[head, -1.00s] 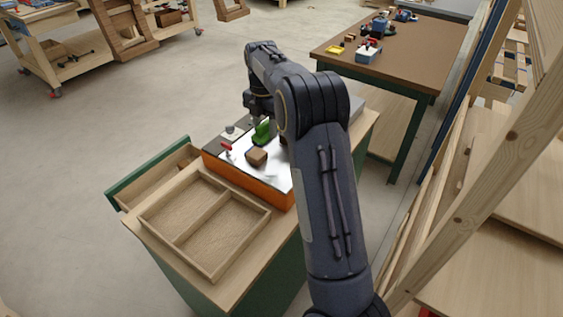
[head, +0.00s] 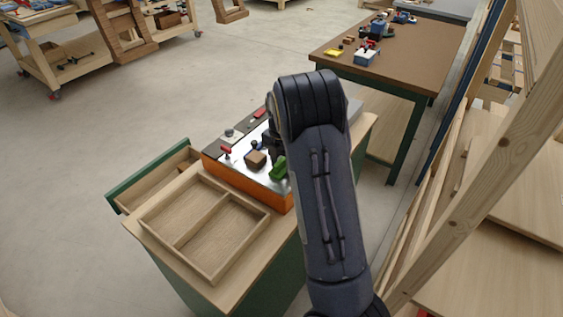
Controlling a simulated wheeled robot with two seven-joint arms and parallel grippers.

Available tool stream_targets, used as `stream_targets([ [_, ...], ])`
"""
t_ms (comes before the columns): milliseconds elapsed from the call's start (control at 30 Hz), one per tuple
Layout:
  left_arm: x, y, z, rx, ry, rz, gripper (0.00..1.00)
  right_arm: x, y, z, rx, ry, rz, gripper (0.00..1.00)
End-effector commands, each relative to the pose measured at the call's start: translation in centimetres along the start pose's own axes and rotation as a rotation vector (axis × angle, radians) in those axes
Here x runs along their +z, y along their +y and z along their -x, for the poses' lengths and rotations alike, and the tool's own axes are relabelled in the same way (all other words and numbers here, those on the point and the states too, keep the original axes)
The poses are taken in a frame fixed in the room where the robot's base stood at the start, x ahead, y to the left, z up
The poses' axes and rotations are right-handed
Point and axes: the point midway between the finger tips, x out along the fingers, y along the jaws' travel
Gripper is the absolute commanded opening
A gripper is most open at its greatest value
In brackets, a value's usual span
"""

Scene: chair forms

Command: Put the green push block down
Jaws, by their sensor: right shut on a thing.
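The green push block (head: 279,169) is low over the right part of the bright metal top of the orange machine (head: 247,182). My right gripper (head: 275,155) is just above it, shut on it, and mostly hidden behind my own right arm. I cannot tell whether the block touches the top. My left gripper is not in view.
A brown wooden block (head: 256,159) lies left of the green block, near a red-handled item (head: 226,152). An empty two-part wooden tray (head: 205,222) is on the bench in front. An open drawer (head: 152,178) sticks out at left. A brown-topped table (head: 400,50) stands behind.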

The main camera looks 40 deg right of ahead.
Motion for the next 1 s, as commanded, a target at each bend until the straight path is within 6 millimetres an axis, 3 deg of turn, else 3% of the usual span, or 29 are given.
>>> stream_targets([
  [133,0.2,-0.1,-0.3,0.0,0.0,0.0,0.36,0.0,0.0,-0.4,0.001,0.001,0.0,0.17],
  [167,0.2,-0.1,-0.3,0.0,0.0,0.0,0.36,0.0,0.0,-0.4,0.001,0.001,0.0,0.4],
  [333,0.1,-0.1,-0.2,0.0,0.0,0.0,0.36,0.0,0.0,-0.3,0.0,0.0,0.0,0.61],
  [700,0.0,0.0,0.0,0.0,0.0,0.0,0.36,0.0,0.1,0.4,0.002,-0.001,0.0,0.61],
  [867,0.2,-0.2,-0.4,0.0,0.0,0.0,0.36,0.1,0.1,3.0,0.007,-0.002,0.0,0.61],
  [1000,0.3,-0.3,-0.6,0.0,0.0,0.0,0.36,0.1,0.2,6.2,0.007,-0.003,0.001,0.61],
])
